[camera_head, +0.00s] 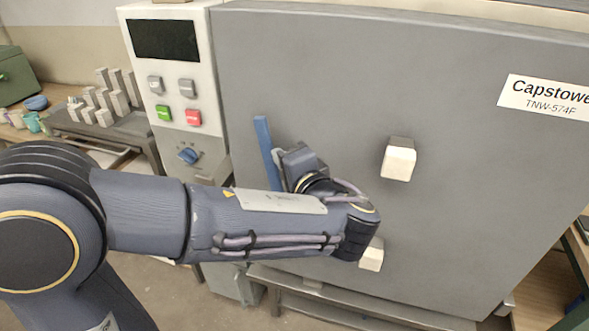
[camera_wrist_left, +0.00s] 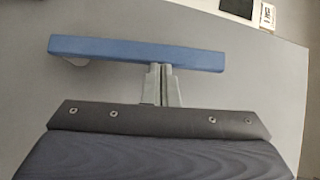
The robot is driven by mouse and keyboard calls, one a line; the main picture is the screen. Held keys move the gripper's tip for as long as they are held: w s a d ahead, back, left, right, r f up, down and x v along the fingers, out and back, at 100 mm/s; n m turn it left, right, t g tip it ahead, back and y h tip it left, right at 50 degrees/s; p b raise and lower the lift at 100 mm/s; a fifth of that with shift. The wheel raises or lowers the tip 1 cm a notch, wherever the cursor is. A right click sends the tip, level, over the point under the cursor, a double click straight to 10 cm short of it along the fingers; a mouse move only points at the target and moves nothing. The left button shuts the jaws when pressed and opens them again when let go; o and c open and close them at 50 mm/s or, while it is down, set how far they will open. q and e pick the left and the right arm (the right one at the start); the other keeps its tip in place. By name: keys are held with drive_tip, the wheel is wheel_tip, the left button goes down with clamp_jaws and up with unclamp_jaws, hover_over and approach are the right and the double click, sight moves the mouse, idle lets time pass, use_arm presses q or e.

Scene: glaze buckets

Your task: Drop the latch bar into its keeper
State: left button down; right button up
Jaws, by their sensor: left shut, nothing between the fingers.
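The blue latch bar (camera_head: 264,146) stands nearly upright, slightly tilted, against the grey kiln door near its left edge; my gripper and arm hide its lower part. In the left wrist view the bar (camera_wrist_left: 136,53) runs across the picture, with a pale rounded piece under its left end. My left gripper (camera_head: 278,160) is at the bar's right side in the head view. In the wrist view its fingers (camera_wrist_left: 160,70) are shut with nothing between them, their tips at the bar's edge; I cannot tell whether they touch. I cannot make out the keeper. My right gripper is out of view.
The grey door (camera_head: 470,170) carries two pale blocks, one upper (camera_head: 398,160) and one lower (camera_head: 372,256). A white control panel (camera_head: 172,90) with buttons and a blue knob stands left of it. A bench with small pale pieces (camera_head: 105,95) is further left.

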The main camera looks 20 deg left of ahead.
use_arm(q)
drive_tip(key=a+f+n+g+h+b, duration=0.3)
drive_tip(key=a+f+n+h+b, duration=0.4)
drive_tip(key=a, duration=0.6)
drive_tip(key=shift+w+a+f+h+b, duration=0.2)
drive_tip(key=shift+f+h+b, duration=0.35)
drive_tip(key=shift+h+b, duration=1)
drive_tip(key=shift+f+h+p, duration=0.15)
drive_tip(key=shift+h+p, duration=0.2)
drive_tip(key=w+r+p+v, duration=0.2)
drive_tip(key=p+v, duration=0.2)
drive_tip(key=v, duration=0.9)
drive_tip(key=shift+a+r, duration=0.15)
drive_tip(key=shift+a, duration=0.1)
drive_tip(key=shift+w, duration=0.1)
